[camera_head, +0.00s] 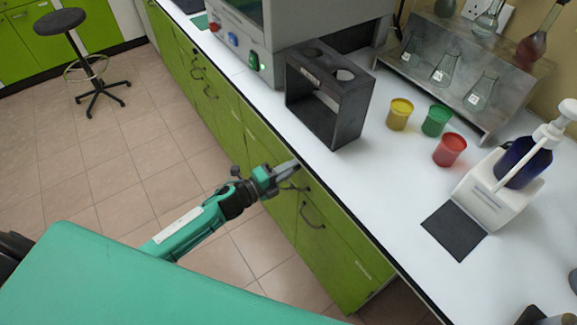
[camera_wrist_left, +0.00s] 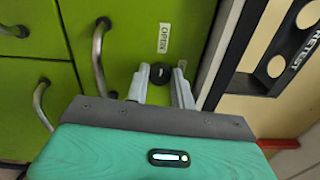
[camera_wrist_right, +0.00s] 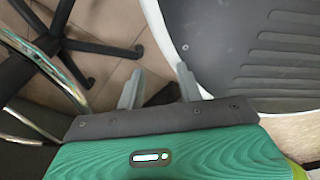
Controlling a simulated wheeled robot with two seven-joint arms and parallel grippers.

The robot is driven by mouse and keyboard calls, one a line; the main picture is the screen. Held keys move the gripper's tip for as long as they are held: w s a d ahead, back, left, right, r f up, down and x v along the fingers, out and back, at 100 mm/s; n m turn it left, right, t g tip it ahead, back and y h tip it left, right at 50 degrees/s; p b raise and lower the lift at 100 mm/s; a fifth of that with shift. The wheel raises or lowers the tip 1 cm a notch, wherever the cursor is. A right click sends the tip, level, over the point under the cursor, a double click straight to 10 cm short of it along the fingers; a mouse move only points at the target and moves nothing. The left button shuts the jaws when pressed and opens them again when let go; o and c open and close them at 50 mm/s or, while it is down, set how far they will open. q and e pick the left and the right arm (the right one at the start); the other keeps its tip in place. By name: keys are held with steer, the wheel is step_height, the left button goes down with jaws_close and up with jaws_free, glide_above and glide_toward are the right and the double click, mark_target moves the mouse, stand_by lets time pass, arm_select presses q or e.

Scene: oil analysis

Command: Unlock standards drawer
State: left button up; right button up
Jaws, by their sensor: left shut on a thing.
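The green drawer front (camera_wrist_left: 135,20) fills the middle of the left wrist view. It carries a white label reading OPEN (camera_wrist_left: 164,38) and a dark round lock knob (camera_wrist_left: 161,72) beside it. My left gripper (camera_wrist_left: 160,85) has its two fingers on either side of the lock knob and is shut on it. In the head view my left gripper (camera_head: 292,167) reaches the cabinet front just below the counter edge and hides the lock. A metal drawer handle (camera_wrist_left: 99,55) is close to the left finger. My right gripper (camera_wrist_right: 158,85) is open and empty.
The white counter (camera_head: 375,180) holds a dark metal stand (camera_head: 325,115), coloured cups (camera_head: 449,150) and a pump bottle (camera_head: 525,160). More drawer handles (camera_head: 312,214) stick out of the cabinet. A stool (camera_head: 62,25) stands far left. The floor (camera_head: 130,150) between is clear.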

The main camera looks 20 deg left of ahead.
arm_select(q)
steer(key=shift+n, duration=0.4)
arm_select(e)
steer(key=shift+s, duration=0.3)
arm_select(q)
steer(key=o, duration=1)
steer(key=b+v, duration=0.2)
steer(key=v, duration=1.2)
arm_select(e)
steer(key=w, duration=0.3)
steer(key=shift+a+r, duration=0.1)
steer(key=shift+a, duration=0.05)
arm_select(q)
steer(key=shift+w, duration=0.1)
